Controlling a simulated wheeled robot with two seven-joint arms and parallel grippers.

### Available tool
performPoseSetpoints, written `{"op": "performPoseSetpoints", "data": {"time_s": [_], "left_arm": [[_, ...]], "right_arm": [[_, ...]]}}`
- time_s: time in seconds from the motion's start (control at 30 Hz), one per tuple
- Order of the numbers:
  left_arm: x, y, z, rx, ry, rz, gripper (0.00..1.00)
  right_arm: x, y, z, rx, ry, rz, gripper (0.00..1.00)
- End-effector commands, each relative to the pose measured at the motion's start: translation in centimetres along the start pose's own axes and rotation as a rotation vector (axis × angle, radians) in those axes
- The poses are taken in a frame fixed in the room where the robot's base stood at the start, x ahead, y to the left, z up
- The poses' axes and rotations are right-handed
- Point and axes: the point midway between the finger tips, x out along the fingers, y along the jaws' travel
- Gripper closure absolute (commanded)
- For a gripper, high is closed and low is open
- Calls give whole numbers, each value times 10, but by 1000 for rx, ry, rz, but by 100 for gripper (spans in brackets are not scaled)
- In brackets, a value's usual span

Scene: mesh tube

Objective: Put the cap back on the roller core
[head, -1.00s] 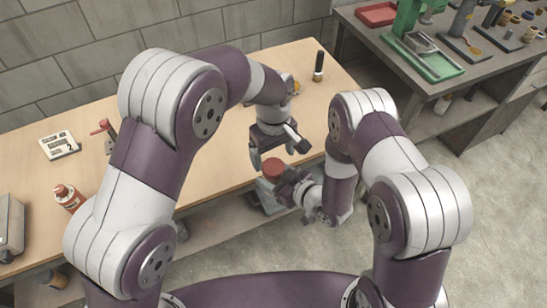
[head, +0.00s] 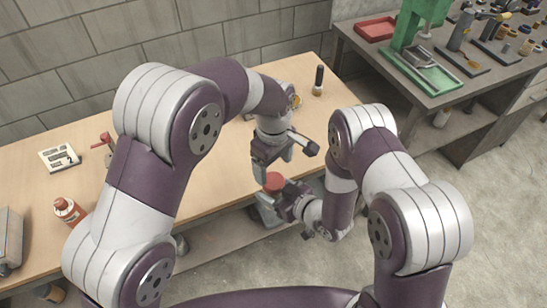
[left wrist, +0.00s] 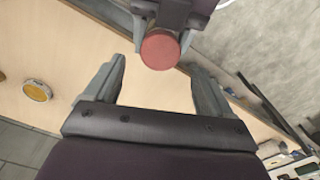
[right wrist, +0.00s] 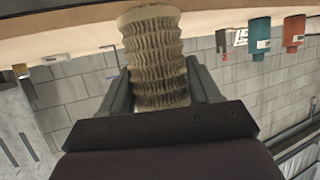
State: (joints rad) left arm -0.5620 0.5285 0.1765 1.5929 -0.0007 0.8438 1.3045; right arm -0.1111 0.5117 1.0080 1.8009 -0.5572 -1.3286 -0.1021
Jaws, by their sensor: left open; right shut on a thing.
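My right gripper (right wrist: 158,68) is shut on a beige, ribbed mesh tube, the roller core (right wrist: 157,50), which stands between its fingers in the right wrist view. A round, flat red end (head: 274,181) tops the held piece in front of the table edge. It also shows in the left wrist view (left wrist: 159,48). I cannot tell whether this red face is the cap or part of the core. My left gripper (head: 273,165) is open and empty just above the red end, fingers pointing down. In the left wrist view its fingers are spread to either side of the red face, apart from it.
A dark upright object (head: 318,80), an orange bottle (head: 68,210) and a white plate with samples (head: 60,157) are farther off. A side bench holds a green press (head: 410,45).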

Motion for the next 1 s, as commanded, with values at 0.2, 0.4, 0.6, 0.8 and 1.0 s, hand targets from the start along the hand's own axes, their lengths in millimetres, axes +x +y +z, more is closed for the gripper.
{"op": "performPoseSetpoints", "data": {"time_s": [0.2,0.4,0.6,0.8,1.0], "left_arm": [[37,-1,0,1,-1,-3,17],[56,0,0,1,0,-2,17],[59,0,0,1,0,0,17],[59,0,0,1,0,0,39],[59,0,0,1,0,-1,75]], "right_arm": [[0,0,0,0,1,0,100],[0,0,0,0,1,0,100],[0,0,0,0,1,0,100],[0,0,0,0,1,0,100],[0,0,0,0,1,0,100]]}}
